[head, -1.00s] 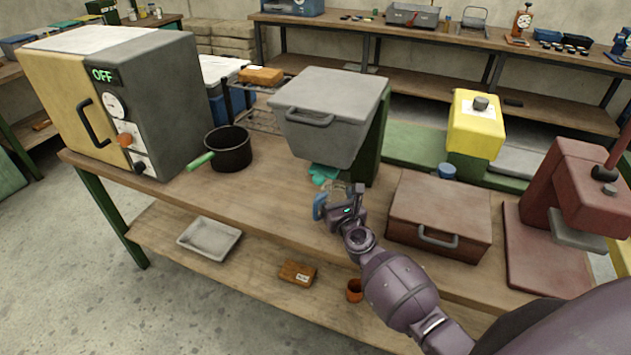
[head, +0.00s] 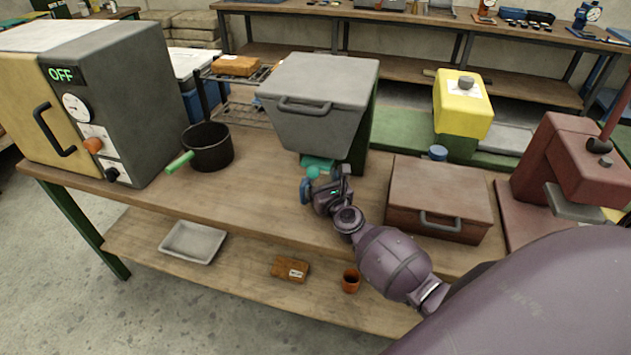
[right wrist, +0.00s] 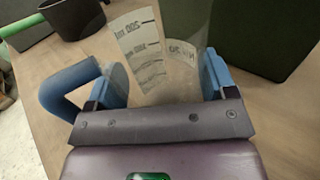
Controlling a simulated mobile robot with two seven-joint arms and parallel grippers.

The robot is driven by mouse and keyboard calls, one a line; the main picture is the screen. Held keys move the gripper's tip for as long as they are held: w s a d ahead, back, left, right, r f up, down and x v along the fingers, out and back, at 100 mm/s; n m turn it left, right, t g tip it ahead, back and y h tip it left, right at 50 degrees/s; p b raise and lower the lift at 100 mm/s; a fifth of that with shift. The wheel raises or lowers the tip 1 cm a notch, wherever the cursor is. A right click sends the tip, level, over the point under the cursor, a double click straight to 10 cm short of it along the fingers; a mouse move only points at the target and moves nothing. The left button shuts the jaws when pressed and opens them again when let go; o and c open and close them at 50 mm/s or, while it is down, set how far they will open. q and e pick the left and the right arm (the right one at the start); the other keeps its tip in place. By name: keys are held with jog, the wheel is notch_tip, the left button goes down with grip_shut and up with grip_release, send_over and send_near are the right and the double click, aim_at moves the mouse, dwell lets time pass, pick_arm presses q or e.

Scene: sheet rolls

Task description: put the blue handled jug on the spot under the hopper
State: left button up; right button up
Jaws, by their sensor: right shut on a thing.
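The jug is clear with printed measuring marks, and its blue handle (right wrist: 68,88) sticks out to the left in the right wrist view. In the head view its blue handle (head: 306,190) shows just left of my right gripper (head: 325,190), which hides most of the jug. My right gripper (right wrist: 160,85) is shut on the jug, one blue finger on each side. The grey hopper (head: 318,100) stands just behind the gripper. A teal patch (head: 317,162) shows under the hopper's lower edge; the spot itself cannot be clearly made out. My left gripper is not in view.
A black pot (head: 208,148) with a green handle stands to the left, beside a large oven-like box (head: 150,100) reading OFF. A brown lidded box (head: 440,195) is close on the right. Bare bench (head: 240,200) lies between pot and gripper.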

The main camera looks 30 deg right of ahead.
jog(key=shift+d, duration=0.1)
jog(key=shift+f+b, duration=0.25)
jog(key=shift+b, duration=0.05)
jog(key=o, duration=0.8)
jog(key=shift+o, duration=1)
jog(key=shift+r+p, duration=0.3)
jog(key=shift+s, duration=0.25)
jog(key=s, duration=0.3)
jog(key=s+a, duration=0.1)
jog(key=s, duration=0.6)
jog(key=shift+s+a+f, duration=0.1)
jog(key=shift+s+a, duration=0.15)
jog(key=shift+a, duration=0.15)
jog(key=shift+s+a, duration=0.1)
jog(key=shift+s, duration=0.3)
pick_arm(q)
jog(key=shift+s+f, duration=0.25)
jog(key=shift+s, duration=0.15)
